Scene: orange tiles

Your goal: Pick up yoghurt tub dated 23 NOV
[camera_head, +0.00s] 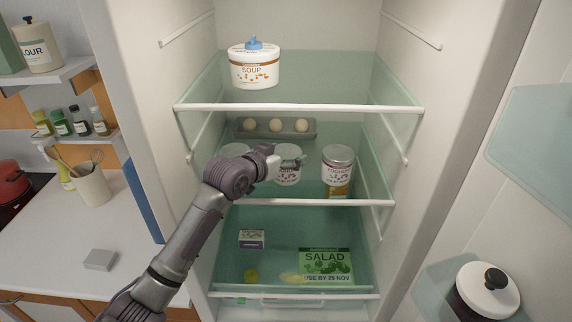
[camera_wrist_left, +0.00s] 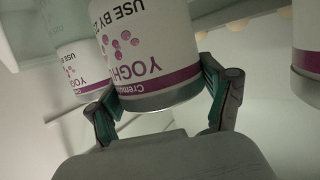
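Three white yoghurt tubs stand on the middle shelf in the head view: left (camera_head: 235,150), middle (camera_head: 288,178) and right (camera_head: 338,168). My left gripper (camera_head: 290,162) is at the middle tub and partly covers it. In the left wrist view, turned upside down, the fingers (camera_wrist_left: 160,95) lie on either side of this tub (camera_wrist_left: 150,50), close to its lid end. I cannot tell whether they press on it. Its label shows "YOGH" and "USE BY", with the date cut off. The other tubs' dates are unreadable. My right gripper is out of view.
An egg tray (camera_head: 275,127) lies behind the tubs. A soup tub (camera_head: 254,66) stands on the shelf above. A salad pack (camera_head: 326,266) and a small box (camera_head: 251,239) are below. The shelf's white front edge (camera_head: 310,202) runs beneath my gripper. Fridge walls bound both sides.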

